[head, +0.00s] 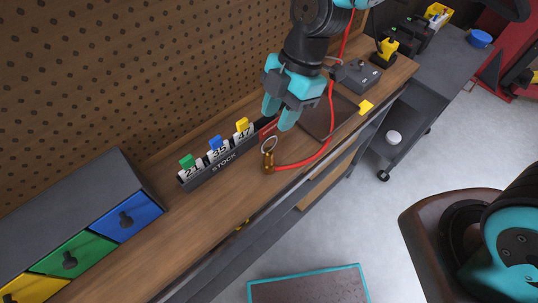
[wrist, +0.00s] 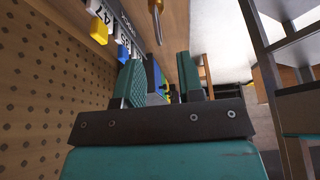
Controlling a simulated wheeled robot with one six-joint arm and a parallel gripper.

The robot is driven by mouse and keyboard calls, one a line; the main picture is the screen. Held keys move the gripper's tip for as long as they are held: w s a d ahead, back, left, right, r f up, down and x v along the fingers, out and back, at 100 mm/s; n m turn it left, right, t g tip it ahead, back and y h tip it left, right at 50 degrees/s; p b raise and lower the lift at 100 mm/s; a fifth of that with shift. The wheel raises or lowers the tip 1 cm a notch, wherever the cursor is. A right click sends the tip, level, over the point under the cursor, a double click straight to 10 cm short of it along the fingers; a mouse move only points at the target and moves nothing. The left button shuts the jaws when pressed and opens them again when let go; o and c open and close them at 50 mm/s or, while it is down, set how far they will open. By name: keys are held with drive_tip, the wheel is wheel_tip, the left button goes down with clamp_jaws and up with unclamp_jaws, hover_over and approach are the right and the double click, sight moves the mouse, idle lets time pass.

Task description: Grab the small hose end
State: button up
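The small hose end (head: 268,163) is a brass fitting with a pale ring at its top, on the wooden workbench in the head view. A red hose (head: 322,150) runs from it to the right and up past my arm. My gripper (head: 279,116) is open and empty, above the bench and up from the hose end in the picture, apart from it. In the wrist view my gripper's two teal fingers (wrist: 165,82) stand apart. A brass piece, seemingly the hose end (wrist: 156,18), shows at the top edge there, beyond the fingers and partly cut off.
A stock rack (head: 222,163) with numbered cards stands left of the hose end, near the pegboard (head: 130,70). A drawer cabinet (head: 75,222) is at the left. The bench's front edge is close.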

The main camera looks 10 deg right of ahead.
sight(266, 150)
drive_tip(key=p+x, duration=0.2)
drive_tip(key=x, duration=0.6)
drive_tip(key=shift+f, duration=0.15)
drive_tip(key=shift+w, duration=0.1)
drive_tip(key=shift+c, duration=0.4)
clamp_jaws()
